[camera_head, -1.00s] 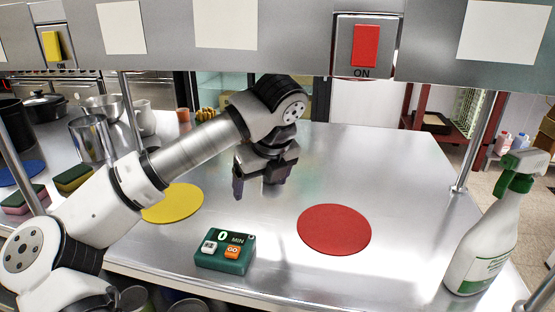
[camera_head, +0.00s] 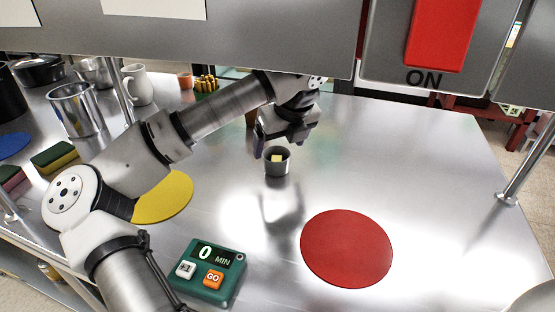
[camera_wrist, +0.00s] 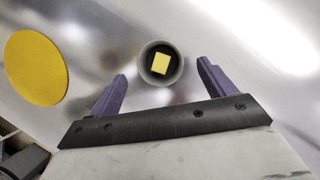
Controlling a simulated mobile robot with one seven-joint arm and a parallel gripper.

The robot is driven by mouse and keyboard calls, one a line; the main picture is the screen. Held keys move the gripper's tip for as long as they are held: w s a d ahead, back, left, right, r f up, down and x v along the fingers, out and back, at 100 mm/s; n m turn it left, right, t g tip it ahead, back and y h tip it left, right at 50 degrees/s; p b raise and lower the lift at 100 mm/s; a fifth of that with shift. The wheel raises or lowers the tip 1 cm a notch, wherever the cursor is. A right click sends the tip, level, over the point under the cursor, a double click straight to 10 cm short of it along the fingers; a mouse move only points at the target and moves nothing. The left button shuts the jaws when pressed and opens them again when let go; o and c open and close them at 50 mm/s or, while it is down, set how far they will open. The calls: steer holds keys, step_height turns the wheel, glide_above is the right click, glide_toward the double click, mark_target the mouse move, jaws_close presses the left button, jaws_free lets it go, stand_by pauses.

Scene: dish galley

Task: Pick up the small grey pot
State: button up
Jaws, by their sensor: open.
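The small grey pot (camera_head: 277,167) stands upright on the steel counter, with a yellow block (camera_head: 278,158) inside it. In the wrist view the pot (camera_wrist: 148,77) shows from above, between and just beyond the two purple fingertips, with the yellow block (camera_wrist: 160,63) in its dark inside. My gripper (camera_head: 275,150) is open above the pot and a little behind it; in the wrist view the gripper (camera_wrist: 163,74) has its fingers spread wider than the pot. Nothing is between the fingers, and I cannot tell the exact height gap.
A red mat (camera_head: 346,248) lies right of the pot and a yellow mat (camera_head: 165,197) lies left. A green timer (camera_head: 209,271) sits at the front. A steel canister (camera_head: 77,110) and sponges (camera_head: 54,157) stand at left. A shelf with a red switch (camera_head: 441,32) overhangs. The right counter is clear.

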mark_target(277, 154)
steer(key=p+x, duration=0.1)
steer(key=x, duration=0.3)
steer(key=shift+w+f, duration=0.1)
steer(key=shift+f, duration=0.3)
steer(key=c, duration=1.1)
